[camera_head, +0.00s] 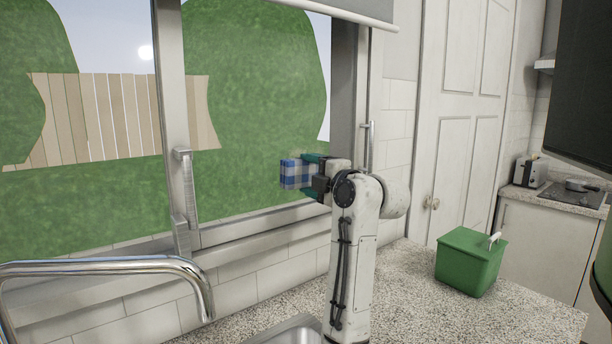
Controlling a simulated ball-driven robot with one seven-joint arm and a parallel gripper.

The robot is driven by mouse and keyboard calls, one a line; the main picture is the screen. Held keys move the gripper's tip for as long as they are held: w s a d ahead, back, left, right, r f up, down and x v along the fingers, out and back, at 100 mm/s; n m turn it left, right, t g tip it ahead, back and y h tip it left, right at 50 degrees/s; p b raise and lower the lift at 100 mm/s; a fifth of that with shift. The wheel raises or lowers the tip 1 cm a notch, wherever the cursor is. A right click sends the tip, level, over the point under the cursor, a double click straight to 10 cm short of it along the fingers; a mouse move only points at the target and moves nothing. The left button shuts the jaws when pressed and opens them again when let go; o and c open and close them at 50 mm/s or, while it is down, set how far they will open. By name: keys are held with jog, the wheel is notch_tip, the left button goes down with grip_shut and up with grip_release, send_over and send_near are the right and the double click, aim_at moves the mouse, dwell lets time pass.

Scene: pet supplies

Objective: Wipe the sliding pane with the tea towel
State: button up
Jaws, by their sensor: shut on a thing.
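The tea towel (295,174) is a small folded blue and white checked cloth. My gripper (314,175) is shut on it and holds it up in front of the window, pointing left. The sliding pane (255,110) is the clear right-hand glass in a grey metal frame, with a handle (184,190) on its left stile. Green hedge and a wooden fence show through it. The towel overlaps the right part of the pane in this view; I cannot tell whether it touches the glass. My arm hides the pane's lower right frame.
A chrome tap (110,266) arches over the front left, with part of a sink (295,333) below. A green lidded box (470,262) stands on the speckled worktop (410,310) to the right. A blind (350,8) hangs at the window top.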

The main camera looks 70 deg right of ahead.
jog(key=shift+s+d, duration=0.45)
jog(key=shift+d, duration=0.45)
jog(key=shift+s+d, duration=0.45)
jog(key=shift+d, duration=0.4)
jog(key=shift+d, duration=0.1)
jog(key=s+d, duration=0.2)
jog(key=d, duration=0.1)
jog(key=shift+d, duration=0.15)
